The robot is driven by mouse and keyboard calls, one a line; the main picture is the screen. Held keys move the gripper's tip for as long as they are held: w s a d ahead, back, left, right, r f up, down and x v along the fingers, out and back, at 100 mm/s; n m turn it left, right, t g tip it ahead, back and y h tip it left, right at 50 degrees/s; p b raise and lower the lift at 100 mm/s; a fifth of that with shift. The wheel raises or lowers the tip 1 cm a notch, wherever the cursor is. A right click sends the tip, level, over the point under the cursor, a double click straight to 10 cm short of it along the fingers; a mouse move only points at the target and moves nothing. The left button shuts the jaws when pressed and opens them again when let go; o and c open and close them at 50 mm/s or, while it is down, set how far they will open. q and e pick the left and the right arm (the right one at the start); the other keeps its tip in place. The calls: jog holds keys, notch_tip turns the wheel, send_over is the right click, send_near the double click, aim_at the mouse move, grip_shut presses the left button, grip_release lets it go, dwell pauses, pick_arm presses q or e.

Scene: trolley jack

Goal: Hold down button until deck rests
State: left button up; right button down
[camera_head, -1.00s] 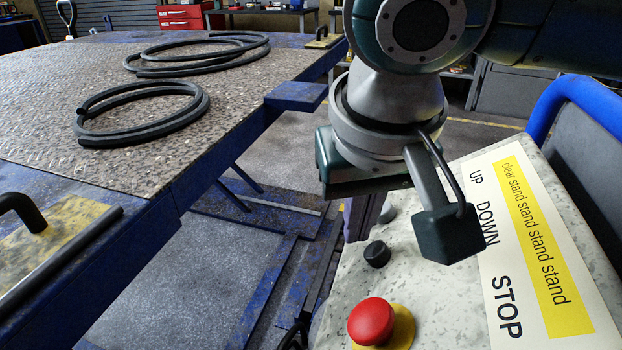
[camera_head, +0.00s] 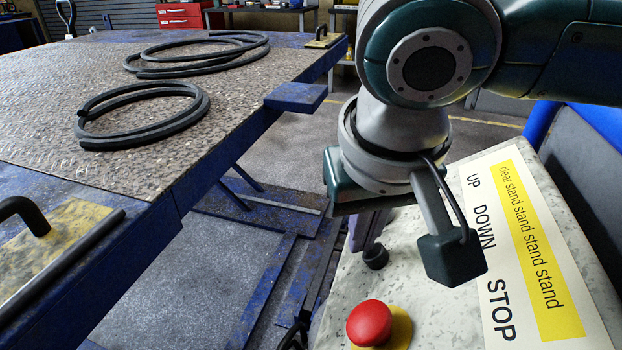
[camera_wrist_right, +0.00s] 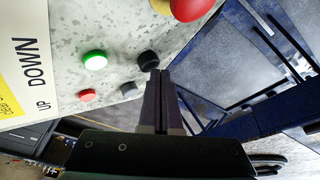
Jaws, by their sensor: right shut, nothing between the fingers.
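The control box has a black button (camera_head: 376,257) in line with the word DOWN; it also shows in the right wrist view (camera_wrist_right: 148,60). My right gripper (camera_head: 369,243) is shut and empty, its fingertips pointing down at the black button. In the right wrist view the fingertips (camera_wrist_right: 159,73) overlap the button's edge; I cannot tell whether they touch it or whether it is pressed. The deck (camera_head: 60,120), a blue-edged steel plate, stands raised at the left above blue struts. My left gripper is out of view.
A red mushroom STOP button (camera_head: 369,323) on a yellow base sits near the black one. A grey button (camera_wrist_right: 130,90), a green lamp (camera_wrist_right: 95,60) and a red lamp (camera_wrist_right: 87,95) are close by. Black hoses (camera_head: 145,115) lie on the deck.

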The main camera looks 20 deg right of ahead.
jog(key=shift+s+d+f, duration=0.15)
jog(key=shift+d+f, duration=0.1)
jog(key=shift+f, duration=0.1)
dwell(0.5)
dwell(0.9)
dwell(0.9)
jog(key=shift+w+a+r+p, duration=0.3)
jog(key=shift+a+r+p, duration=0.2)
jog(key=shift+r+p, duration=0.4)
jog(key=shift+f, duration=0.1)
jog(key=shift+w+a+r+p, duration=0.1)
jog(key=shift+a+r+p, duration=0.1)
jog(key=shift+r+p, duration=0.25)
jog(key=r+p, duration=0.1)
jog(key=w+a+r+p, duration=0.1)
jog(key=a+r+p, duration=0.1)
jog(key=shift+w+a, duration=0.1)
jog(key=shift+w, duration=0.2)
